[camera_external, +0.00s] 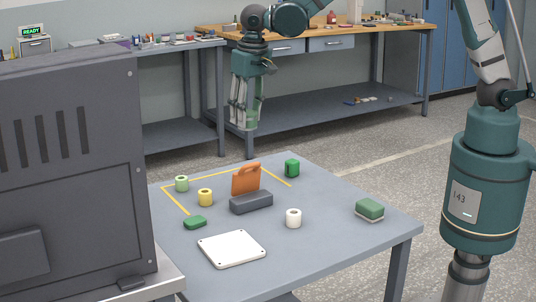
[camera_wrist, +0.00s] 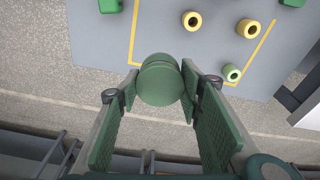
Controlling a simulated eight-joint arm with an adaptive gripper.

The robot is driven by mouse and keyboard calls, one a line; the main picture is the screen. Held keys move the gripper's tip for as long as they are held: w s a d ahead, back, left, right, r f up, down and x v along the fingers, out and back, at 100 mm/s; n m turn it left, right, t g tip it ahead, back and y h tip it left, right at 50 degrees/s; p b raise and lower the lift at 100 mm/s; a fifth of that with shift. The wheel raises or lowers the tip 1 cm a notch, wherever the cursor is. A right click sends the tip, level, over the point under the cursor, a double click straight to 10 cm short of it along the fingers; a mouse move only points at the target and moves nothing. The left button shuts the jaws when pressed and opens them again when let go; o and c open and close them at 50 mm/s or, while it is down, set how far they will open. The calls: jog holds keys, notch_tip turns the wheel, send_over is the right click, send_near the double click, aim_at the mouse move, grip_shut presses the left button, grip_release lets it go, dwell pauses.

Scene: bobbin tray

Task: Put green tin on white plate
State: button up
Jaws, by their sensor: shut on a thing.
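My gripper (camera_external: 246,112) hangs high above the far side of the table. In the wrist view its two green-padded fingers (camera_wrist: 160,100) are shut on a round, dark green tin (camera_wrist: 160,78), held between the fingertips. In the external view the tin is hard to separate from the fingers. The white plate (camera_external: 231,248) is a flat square with rounded corners at the table's near left, empty. The gripper is well above and behind it. The plate does not show in the wrist view.
An orange upright piece (camera_external: 246,179) and a dark grey block (camera_external: 251,203) stand mid-table. Around them are a yellow bobbin (camera_external: 205,197), light green bobbin (camera_external: 181,184), white bobbin (camera_external: 293,218), green cylinder (camera_external: 292,168), small green block (camera_external: 195,222) and green-topped sponge (camera_external: 369,209).

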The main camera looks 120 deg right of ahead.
jog(key=w+a, duration=1.4)
jog(key=n+p, duration=0.1)
send_over(229, 245)
jog(key=shift+s+a+f, duration=0.1)
jog(key=shift+a+f, duration=0.1)
jog(key=shift+f, duration=1.05)
jog(key=shift+a+f, duration=0.15)
jog(key=shift+f, duration=1.1)
jog(key=shift+f+b, duration=0.35)
jog(key=shift+f, duration=2.75)
jog(key=shift+f+b, duration=0.3)
jog(key=shift+f, duration=1.55)
jog(key=shift+f, duration=0.2)
